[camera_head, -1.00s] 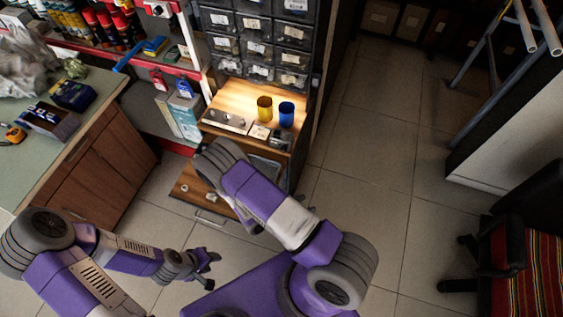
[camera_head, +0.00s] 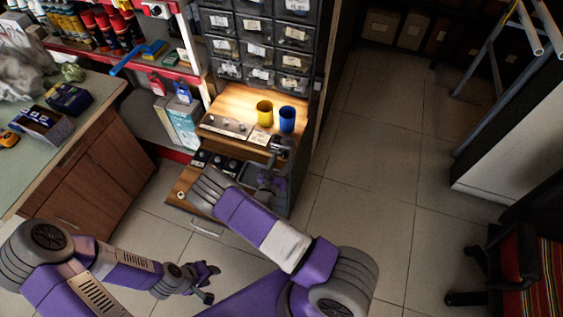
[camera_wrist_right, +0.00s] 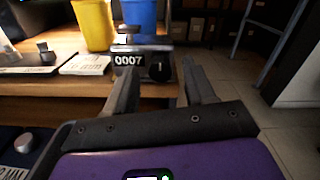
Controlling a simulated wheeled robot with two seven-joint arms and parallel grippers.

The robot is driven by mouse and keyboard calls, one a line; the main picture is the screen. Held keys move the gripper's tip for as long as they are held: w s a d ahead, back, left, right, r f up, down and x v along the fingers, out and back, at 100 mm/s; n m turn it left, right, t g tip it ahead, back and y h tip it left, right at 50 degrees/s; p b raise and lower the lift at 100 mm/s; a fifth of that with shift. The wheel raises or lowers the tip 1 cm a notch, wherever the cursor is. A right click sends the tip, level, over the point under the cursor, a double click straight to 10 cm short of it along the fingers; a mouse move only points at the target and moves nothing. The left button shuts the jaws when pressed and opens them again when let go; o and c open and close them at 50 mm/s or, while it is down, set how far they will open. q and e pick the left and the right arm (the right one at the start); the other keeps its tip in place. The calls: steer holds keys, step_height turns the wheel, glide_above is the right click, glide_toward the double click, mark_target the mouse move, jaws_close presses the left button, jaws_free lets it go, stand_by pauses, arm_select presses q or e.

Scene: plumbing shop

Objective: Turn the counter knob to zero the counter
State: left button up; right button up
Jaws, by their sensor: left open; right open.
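The counter (camera_wrist_right: 128,61) sits at the front edge of a wooden shelf and reads 0007 in the right wrist view. Its dark round knob (camera_wrist_right: 160,68) is on the right of the display. In the head view the counter (camera_head: 281,144) is small, at the shelf's right front. My right gripper (camera_wrist_right: 160,82) is open and empty, its fingers pointing at the counter, with the knob showing between them. Contact with the knob cannot be told. In the head view my right gripper (camera_head: 272,168) is just below the counter. My left gripper (camera_head: 212,283) is open and empty, low over the floor.
A yellow cup (camera_head: 264,114) and a blue cup (camera_head: 287,120) stand behind the counter. A white card (camera_wrist_right: 86,65) lies left of it. Small-parts drawers (camera_head: 262,45) rise behind.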

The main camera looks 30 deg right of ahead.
jaws_close()
stand_by(0.3)
steer(key=shift+m, duration=0.3)
steer(key=m+p, duration=0.1)
steer(key=m, duration=0.2)
steer(key=m+p, duration=0.1)
steer(key=m, duration=0.4)
steer(key=shift+m, duration=0.4)
steer(key=m+p, duration=0.1)
steer(key=m, duration=0.3)
steer(key=shift+m, duration=2.3)
